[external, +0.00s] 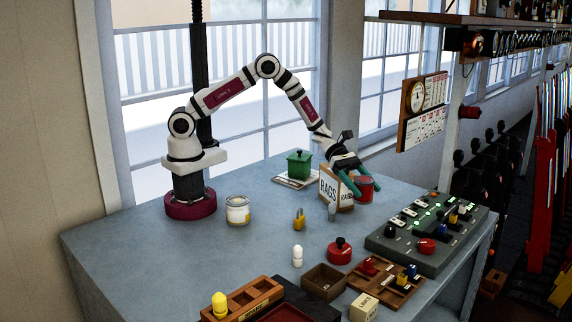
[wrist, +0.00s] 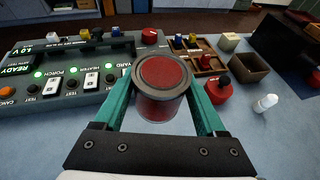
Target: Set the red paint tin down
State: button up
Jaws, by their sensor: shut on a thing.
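The red paint tin (wrist: 162,90) is upright between the green fingers of my gripper (wrist: 160,98) in the wrist view, with its dark rim and red lid facing the camera. My gripper is shut on its sides. In the external view the tin (external: 365,190) shows behind and right of the RAGS box, partly covered by the box and my gripper (external: 356,181). I cannot tell whether its base touches the grey table (external: 190,265).
The RAGS box (external: 334,190) stands close beside the tin. A switch panel (external: 410,255) with green lights is to the right. A green canister (external: 299,165), a cream tin (external: 237,210), a yellow padlock (external: 299,221) and a red round-knobbed piece (external: 339,252) stand nearby.

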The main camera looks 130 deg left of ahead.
jog(key=s+d+f+m+g+h, duration=0.1)
jog(key=s+d+m+g+h, duration=0.2)
jog(key=d, duration=0.8)
jog(key=s+d+m+g+h, duration=0.1)
jog(key=s+d+m+h, duration=0.25)
jog(key=d, duration=0.75)
jog(key=s+d+r+m+g+h, duration=0.3)
jog(key=s+d+m+g, duration=0.3)
jog(key=s+d, duration=0.9)
jog(key=w+a+f, duration=0.2)
jog(key=a, duration=0.1)
jog(key=w+a+f, duration=0.1)
jog(key=a+f, duration=0.1)
jog(key=w+a+f, duration=0.2)
jog(key=a+f, duration=0.1)
jog(key=shift+w+a, duration=0.35)
jog(key=shift+w+a+f, duration=0.1)
jog(key=shift+a+f, duration=0.05)
jog(key=shift+f, duration=0.9)
jog(key=shift+w+a+f, duration=0.1)
jog(key=shift+a+f, duration=0.05)
jog(key=shift+f, duration=0.9)
jog(key=shift+f, duration=0.1)
jog(key=o, duration=1.5)
jog(key=shift+o, duration=0.2)
